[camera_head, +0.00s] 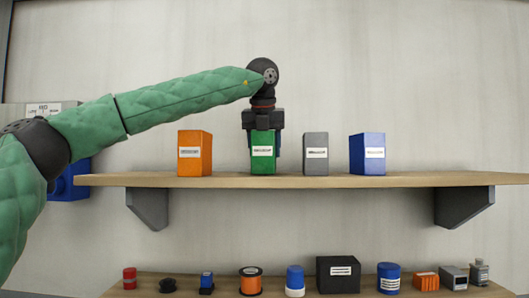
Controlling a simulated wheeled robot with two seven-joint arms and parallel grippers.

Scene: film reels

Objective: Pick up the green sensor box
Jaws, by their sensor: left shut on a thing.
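The green sensor box (263,165) stands upright on the upper wooden shelf, between an orange box and a grey box. It has a white label on its front. My left gripper (263,140) comes down from above and is shut on the green box, with its fingers at the box's sides near the top. The box's base appears to be at the shelf surface; I cannot tell whether it is lifted slightly. My right gripper is not in view.
The orange box (195,154) stands left on the upper shelf (424,180). The grey box (316,154) and a blue box (367,154) stand to the right. A lower shelf (217,291) holds several small items, including a black box (338,275).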

